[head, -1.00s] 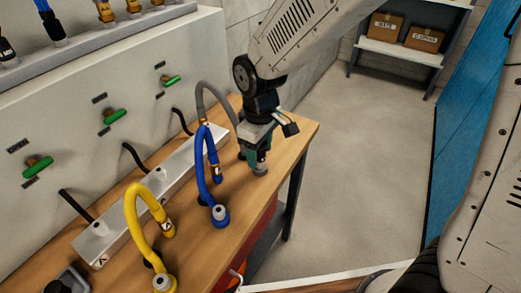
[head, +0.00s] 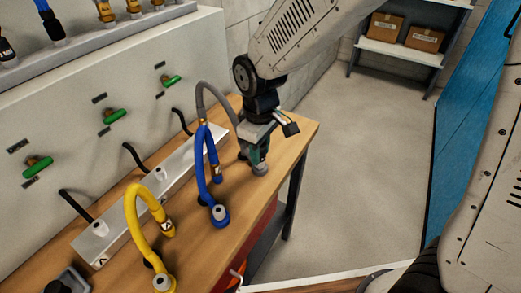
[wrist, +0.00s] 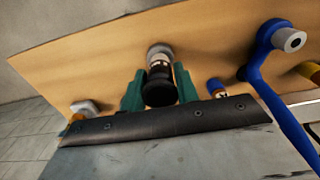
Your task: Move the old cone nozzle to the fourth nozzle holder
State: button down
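My gripper (head: 259,162) is low over the far right end of the workbench. In the wrist view its green fingers (wrist: 160,86) stand on both sides of a black-and-silver nozzle (wrist: 160,62). The fingers are very close to its sides, and whether they press on it is unclear.
A blue hose (head: 202,165) and a yellow hose (head: 134,215) arch over the bench, left of my gripper. A grey hose (head: 212,92) loops close behind it. Green-handled valves (head: 115,116) line the back panel. The floor to the right is clear.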

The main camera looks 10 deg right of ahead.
jog(key=shift+r, duration=3.05)
